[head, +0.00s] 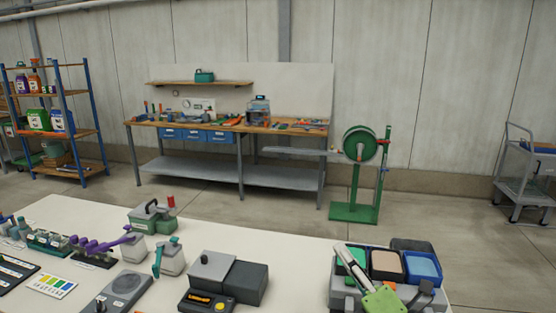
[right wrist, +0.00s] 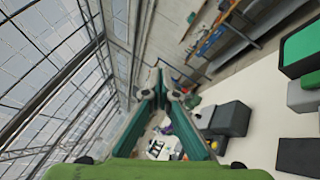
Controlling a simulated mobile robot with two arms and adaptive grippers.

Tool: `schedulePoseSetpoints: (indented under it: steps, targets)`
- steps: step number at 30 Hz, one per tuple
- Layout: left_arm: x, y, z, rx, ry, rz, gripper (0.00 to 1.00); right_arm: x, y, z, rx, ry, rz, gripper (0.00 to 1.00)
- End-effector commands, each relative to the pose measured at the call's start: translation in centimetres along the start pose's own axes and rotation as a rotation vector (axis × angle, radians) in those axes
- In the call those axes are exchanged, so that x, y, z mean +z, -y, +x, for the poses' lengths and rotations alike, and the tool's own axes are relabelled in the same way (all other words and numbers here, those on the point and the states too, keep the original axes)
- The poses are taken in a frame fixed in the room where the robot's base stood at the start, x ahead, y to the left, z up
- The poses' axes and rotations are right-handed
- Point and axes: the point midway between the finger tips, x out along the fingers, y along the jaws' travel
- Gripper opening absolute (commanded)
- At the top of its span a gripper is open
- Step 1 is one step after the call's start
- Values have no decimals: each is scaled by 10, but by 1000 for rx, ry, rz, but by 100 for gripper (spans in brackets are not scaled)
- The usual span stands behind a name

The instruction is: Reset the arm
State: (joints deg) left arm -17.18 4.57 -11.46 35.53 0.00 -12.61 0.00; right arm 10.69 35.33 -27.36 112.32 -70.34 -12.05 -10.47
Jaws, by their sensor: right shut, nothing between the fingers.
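My right gripper (head: 343,249) is at the lower right of the head view, its fingers angled up and to the left in front of a caddy with coloured pads. In the right wrist view its fingers (right wrist: 160,72) come together at the tips, shut and empty. The green body of the gripper shows at the bottom of that view. My left gripper is in neither view.
The white table (head: 305,265) carries a caddy with green, tan and blue pads (head: 422,266), dark grey boxes (head: 243,283), purple-handled valves (head: 100,246) and small bottles. Behind stand a workbench (head: 240,127), shelves (head: 60,120), a green hose reel (head: 360,145) and a cart (head: 525,170).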

Motion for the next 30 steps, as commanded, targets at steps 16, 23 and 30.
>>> schedulePoseSetpoints:
  steps: [16, 23, 30]
  targets:
    - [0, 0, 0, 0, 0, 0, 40, -58, 170, -285, -896, 1008, 1357, 0]
    - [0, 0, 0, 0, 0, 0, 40, -119, 162, -360, -1175, 1150, 1534, 0]
    - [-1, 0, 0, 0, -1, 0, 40, -163, 162, -404, -1370, 1224, 1619, 0]
